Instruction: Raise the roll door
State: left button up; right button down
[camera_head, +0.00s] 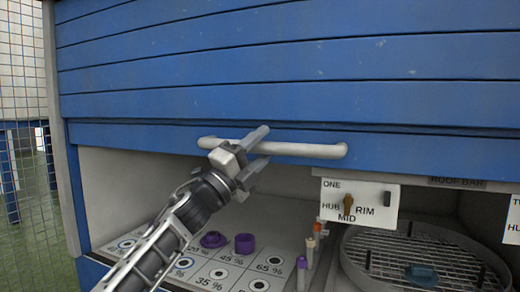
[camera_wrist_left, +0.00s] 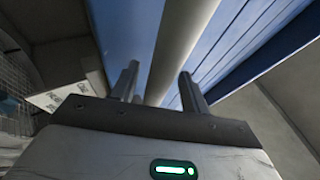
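The blue slatted roll door (camera_head: 290,80) fills the top of the head view; its lower edge is above an open compartment. A pale horizontal bar handle (camera_head: 312,151) is mounted along its lower part. My left gripper (camera_head: 264,145) is at the left half of the handle, one finger above and one below the bar. In the left wrist view the handle (camera_wrist_left: 178,45) runs between the two separated fingers (camera_wrist_left: 158,85), with gaps showing beside it, so the gripper is open around or just in front of the bar. My right gripper is not in view.
Below the door are a white panel with a knob (camera_head: 360,203), a round grated turntable (camera_head: 425,262), purple rings (camera_head: 245,243) on a marked board and several small upright vials (camera_head: 310,246). A pale post (camera_head: 60,130) and wire mesh stand at the left.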

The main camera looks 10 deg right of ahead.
pick_arm(q)
jog(key=shift+f, duration=0.1)
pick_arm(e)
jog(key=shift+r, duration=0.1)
pick_arm(q)
jog(key=shift+a+f, duration=0.1)
jog(key=shift+a, duration=0.1)
jog(key=b+v, duration=0.3)
jog(key=v, duration=1.2)
jog(key=shift+s+a+b, duration=0.2)
jog(key=shift+s+b, duration=0.05)
jog(key=shift+b, duration=0.1)
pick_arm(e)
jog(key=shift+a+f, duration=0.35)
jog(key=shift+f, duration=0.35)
